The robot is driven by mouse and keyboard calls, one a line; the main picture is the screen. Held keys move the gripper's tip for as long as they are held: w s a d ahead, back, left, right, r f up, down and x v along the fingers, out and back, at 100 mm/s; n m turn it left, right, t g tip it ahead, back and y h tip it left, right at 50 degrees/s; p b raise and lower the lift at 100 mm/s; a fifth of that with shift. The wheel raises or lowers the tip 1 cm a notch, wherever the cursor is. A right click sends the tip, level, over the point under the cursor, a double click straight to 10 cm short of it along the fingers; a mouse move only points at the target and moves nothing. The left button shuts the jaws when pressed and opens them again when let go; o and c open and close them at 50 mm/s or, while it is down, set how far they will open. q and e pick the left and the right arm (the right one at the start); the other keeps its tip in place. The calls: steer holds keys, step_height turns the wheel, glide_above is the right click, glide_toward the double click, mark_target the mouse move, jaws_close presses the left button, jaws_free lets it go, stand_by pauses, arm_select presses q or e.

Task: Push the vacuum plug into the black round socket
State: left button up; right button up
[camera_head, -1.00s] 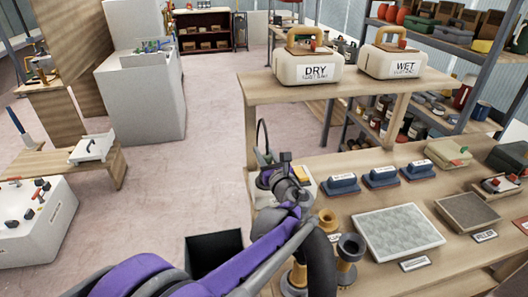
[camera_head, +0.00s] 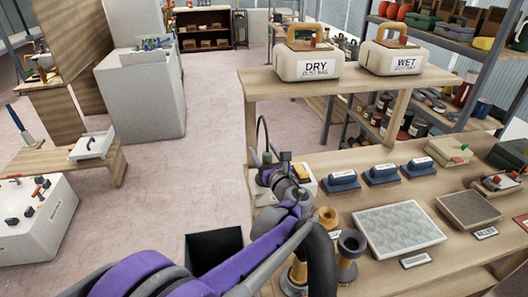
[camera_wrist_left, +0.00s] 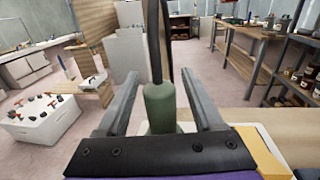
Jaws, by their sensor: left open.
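My left gripper (camera_head: 272,158) is over the near left end of the workbench. In the left wrist view its two fingers (camera_wrist_left: 157,88) stand apart, open. A green cylindrical plug (camera_wrist_left: 160,108) with a black cable rising from its top stands upright between them. I cannot tell whether the fingers touch it. In the head view the cable (camera_head: 259,128) shows as a thin black loop behind the gripper, and the arm mostly hides the plug. A pale box with a yellow block (camera_head: 303,172) lies under the gripper. I cannot make out the black round socket for certain. My right gripper is not in view.
Brass and black hose fittings (camera_head: 350,250) stand close right of my arm. Blue sanding blocks (camera_head: 382,172) and a grey abrasive sheet (camera_head: 398,230) lie further right. A raised shelf (camera_head: 325,84) holds DRY and WET containers. Open floor (camera_head: 195,180) lies left of the bench.

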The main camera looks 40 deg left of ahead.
arm_select(q)
step_height(320, 180, up, 10)
steer(key=p, duration=0.1)
steer(key=shift+p, duration=0.35)
steer(key=shift+f, duration=0.1)
